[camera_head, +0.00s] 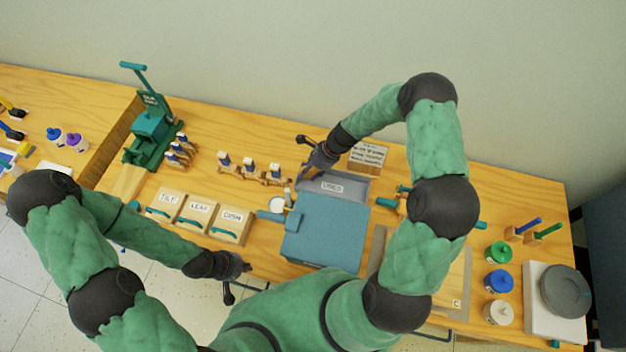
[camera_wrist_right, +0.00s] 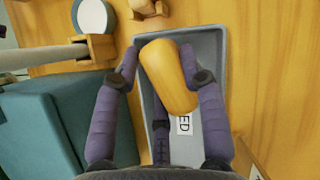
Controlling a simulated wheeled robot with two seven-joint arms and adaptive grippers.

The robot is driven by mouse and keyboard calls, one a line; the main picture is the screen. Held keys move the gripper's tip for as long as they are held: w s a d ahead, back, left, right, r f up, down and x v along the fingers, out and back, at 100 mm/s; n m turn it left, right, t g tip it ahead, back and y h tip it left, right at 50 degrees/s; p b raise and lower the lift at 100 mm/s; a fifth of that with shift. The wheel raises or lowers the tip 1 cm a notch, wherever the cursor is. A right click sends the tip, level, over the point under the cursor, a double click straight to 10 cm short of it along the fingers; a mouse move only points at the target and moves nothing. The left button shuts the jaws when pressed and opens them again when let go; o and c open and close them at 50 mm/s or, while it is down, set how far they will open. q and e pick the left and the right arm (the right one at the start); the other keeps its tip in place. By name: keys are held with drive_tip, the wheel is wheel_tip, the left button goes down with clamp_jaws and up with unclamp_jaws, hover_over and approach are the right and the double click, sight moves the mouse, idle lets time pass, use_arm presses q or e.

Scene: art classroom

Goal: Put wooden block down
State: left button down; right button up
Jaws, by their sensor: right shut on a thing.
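The wooden block (camera_wrist_right: 170,82) is a rounded, honey-coloured piece in the right wrist view. My right gripper (camera_wrist_right: 159,58) is shut on it, with a purple-grey finger at each side. The block lies over the grey tray (camera_wrist_right: 219,62) with a white label, seen past it; I cannot tell whether it touches the tray floor. In the head view my right gripper (camera_head: 314,158) is at the back edge of this tray (camera_head: 356,188), labelled "USED", and the block is hidden there. My left gripper (camera_head: 236,276) is at the table's front edge, its fingers too small to judge.
A blue-grey box (camera_head: 322,232) stands directly in front of the tray. A white round cup (camera_head: 277,204) is left of it, and a small sign (camera_head: 368,156) is behind. Labelled wooden boxes (camera_head: 230,224) and several stamps (camera_head: 248,168) stand to the left.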

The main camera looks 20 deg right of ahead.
sight(309, 178)
use_arm(q)
drive_tip(key=shift+f+b, duration=0.35)
drive_tip(key=shift+f, duration=0.05)
use_arm(e)
drive_tip(key=shift+f, duration=2.4)
use_arm(q)
drive_tip(key=shift+f, duration=0.1)
use_arm(e)
drive_tip(key=shift+f, duration=0.1)
drive_tip(key=o, duration=0.8)
drive_tip(key=shift+o, duration=0.2)
use_arm(q)
drive_tip(key=shift+r, duration=0.2)
use_arm(e)
drive_tip(key=shift+r, duration=0.25)
use_arm(q)
drive_tip(key=shift+r+p, duration=0.65)
drive_tip(key=shift+p, duration=0.1)
use_arm(e)
drive_tip(key=v, duration=1.2)
